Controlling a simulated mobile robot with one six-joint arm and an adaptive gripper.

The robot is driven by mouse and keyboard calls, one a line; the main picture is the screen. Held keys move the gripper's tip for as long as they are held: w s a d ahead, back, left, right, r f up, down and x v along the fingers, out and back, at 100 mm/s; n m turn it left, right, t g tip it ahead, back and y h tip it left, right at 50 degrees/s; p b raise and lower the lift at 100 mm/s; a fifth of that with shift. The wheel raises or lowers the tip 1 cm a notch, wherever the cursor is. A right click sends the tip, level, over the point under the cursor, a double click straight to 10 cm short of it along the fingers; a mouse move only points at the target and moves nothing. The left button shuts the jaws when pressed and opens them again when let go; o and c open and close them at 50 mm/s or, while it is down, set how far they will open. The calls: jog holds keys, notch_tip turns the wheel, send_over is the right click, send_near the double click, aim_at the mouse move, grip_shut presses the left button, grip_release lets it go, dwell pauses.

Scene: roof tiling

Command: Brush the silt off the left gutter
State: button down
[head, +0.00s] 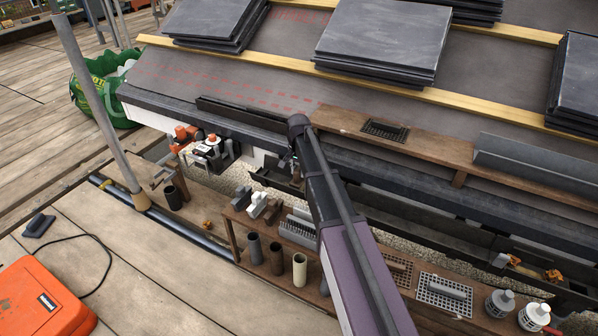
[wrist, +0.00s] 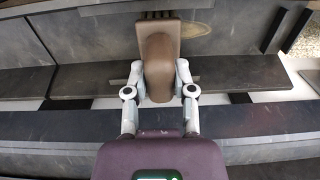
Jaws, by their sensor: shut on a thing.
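In the wrist view my gripper (wrist: 157,80) is shut on the brown handle of a brush (wrist: 157,50), with one finger on each side. The brush's dark bristles point to the top of the picture, against or just above the inner face of a dark grey gutter (wrist: 95,40). I cannot tell whether they touch it. A tan silt patch (wrist: 197,30) lies beside the bristles, to their right. In the head view my arm covers most of the gripper, and the brush cannot be made out. The dark gutter (head: 400,222) runs below the eave there.
A brown plank (head: 440,150) with a small dark grate lies along the roof edge, beside a grey length (head: 535,165). Slate stacks (head: 385,40) rest on the battens. A low shelf with cups (head: 300,268) and grates (head: 445,293) stands in front of the gutter.

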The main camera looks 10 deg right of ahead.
jog(key=shift+w+a+f, duration=0.1)
jog(key=shift+w+a, duration=0.95)
jog(key=shift+a, duration=0.3)
jog(key=shift+a, duration=0.1)
jog(key=shift+w+a, duration=1.1)
jog(key=shift+a, duration=0.15)
notch_tip(320, 180, up, 6)
jog(key=p, duration=0.6)
jog(key=shift+r+p, duration=1.5)
jog(key=shift+r, duration=0.1)
